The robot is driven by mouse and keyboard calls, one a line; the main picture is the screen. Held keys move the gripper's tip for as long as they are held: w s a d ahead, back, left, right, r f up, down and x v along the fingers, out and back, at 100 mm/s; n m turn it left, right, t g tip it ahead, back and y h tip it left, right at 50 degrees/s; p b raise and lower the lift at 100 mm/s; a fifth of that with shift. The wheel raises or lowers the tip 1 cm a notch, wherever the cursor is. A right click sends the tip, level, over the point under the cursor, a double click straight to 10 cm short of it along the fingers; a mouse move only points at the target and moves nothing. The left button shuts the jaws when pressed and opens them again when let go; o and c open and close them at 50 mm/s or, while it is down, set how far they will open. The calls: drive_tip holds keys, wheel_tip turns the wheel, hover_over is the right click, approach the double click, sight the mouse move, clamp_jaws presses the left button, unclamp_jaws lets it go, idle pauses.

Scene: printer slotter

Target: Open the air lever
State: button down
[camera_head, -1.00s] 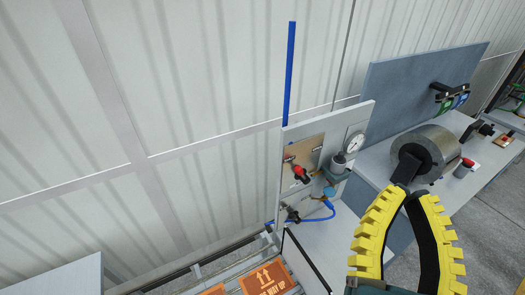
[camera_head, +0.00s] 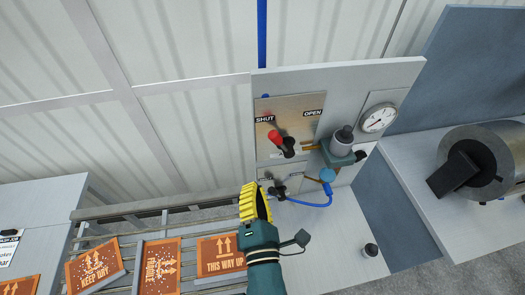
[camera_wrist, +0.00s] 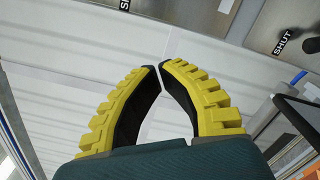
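The air lever (camera_head: 277,138) has a red grip and a black hub. It is on a beige plate (camera_head: 308,125) labelled SHUT at the upper left and OPEN at the upper right, and its red end points up-left toward SHUT. My gripper (camera_head: 255,190), with yellow ribbed fingers, is below and left of the lever, apart from it in the head view. In the wrist view its fingertips (camera_wrist: 161,66) nearly meet, with nothing between them. A SHUT label (camera_wrist: 283,41) shows at the right there; the red grip is not visible in that view.
A pressure gauge (camera_head: 379,118) and a grey regulator (camera_head: 342,144) are right of the lever. A lower black valve (camera_head: 277,190) with a blue hose (camera_head: 315,204) sits close to my gripper.

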sight(280, 142)
drive_tip(key=w, duration=0.3)
drive_tip(key=w+r+p, duration=0.1)
drive_tip(key=w, duration=0.2)
drive_tip(key=w+d+r+p, duration=0.1)
drive_tip(key=w, duration=0.3)
drive_tip(key=shift+d, duration=0.1)
drive_tip(key=shift+w+d+r, duration=0.2)
drive_tip(key=shift+d, duration=0.25)
